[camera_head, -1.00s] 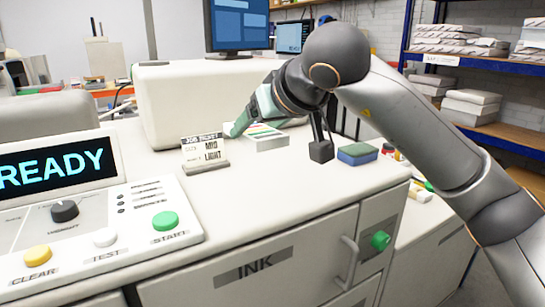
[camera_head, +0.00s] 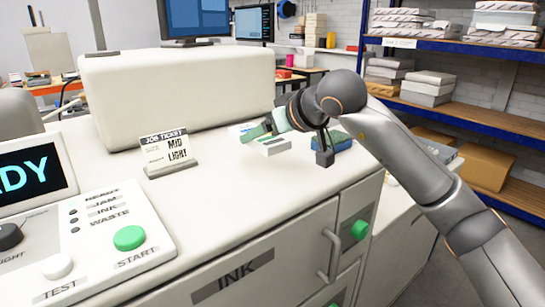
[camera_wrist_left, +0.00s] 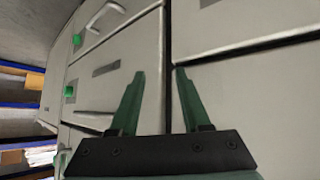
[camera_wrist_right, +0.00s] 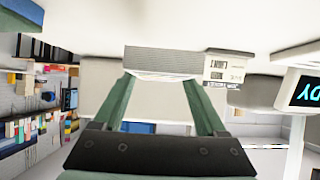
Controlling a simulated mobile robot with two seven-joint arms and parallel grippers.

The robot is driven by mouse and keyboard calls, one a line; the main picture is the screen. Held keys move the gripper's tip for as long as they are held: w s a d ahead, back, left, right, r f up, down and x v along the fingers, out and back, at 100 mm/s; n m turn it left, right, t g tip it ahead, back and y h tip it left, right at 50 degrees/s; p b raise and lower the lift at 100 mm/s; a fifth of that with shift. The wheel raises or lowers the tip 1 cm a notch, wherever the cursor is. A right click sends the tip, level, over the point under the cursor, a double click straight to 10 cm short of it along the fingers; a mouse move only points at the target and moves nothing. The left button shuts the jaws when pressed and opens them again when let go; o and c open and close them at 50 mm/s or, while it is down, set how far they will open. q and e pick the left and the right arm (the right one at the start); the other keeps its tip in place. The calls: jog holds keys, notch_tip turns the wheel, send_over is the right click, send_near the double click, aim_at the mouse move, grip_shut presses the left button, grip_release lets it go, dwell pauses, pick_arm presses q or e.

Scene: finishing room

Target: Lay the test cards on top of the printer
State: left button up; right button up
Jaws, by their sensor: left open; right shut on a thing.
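My right gripper (camera_head: 254,132) is over the white printer top (camera_head: 225,185), beside the job ticket stand (camera_head: 170,155). It is shut on a pale, layered block that looks like the stack of test cards (camera_head: 272,146). In the right wrist view the stack's lined edge (camera_wrist_right: 160,60) shows at the fingertips. The fingers partly hide it in the head view; I cannot tell whether it still touches the surface. My left gripper (camera_wrist_left: 158,74) is open and empty, in front of grey cabinet doors; it is out of the head view.
A raised cream housing (camera_head: 180,95) stands behind the ticket. The control panel (camera_head: 110,240) with START button is at left. Shelves (camera_head: 440,120) stand at right. The front top is clear.

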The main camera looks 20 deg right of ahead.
aim_at(279, 137)
jog(key=shift+w+d+f, duration=0.25)
jog(key=shift+d+f, duration=0.2)
jog(key=shift+f, duration=0.15)
jog(key=shift+w+d+f, duration=0.2)
jog(key=shift+d+f, duration=0.25)
jog(key=shift+f, duration=0.1)
jog(key=shift+w+d+f, duration=0.1)
jog(key=shift+d+f, duration=0.05)
jog(key=shift+f, duration=0.8)
jog(key=shift+w+d+f, duration=0.1)
jog(key=shift+f, duration=0.8)
jog(key=shift+f, duration=0.1)
jog(key=o, duration=1.4)
jog(key=v, duration=1.2)
jog(key=shift+b, duration=0.35)
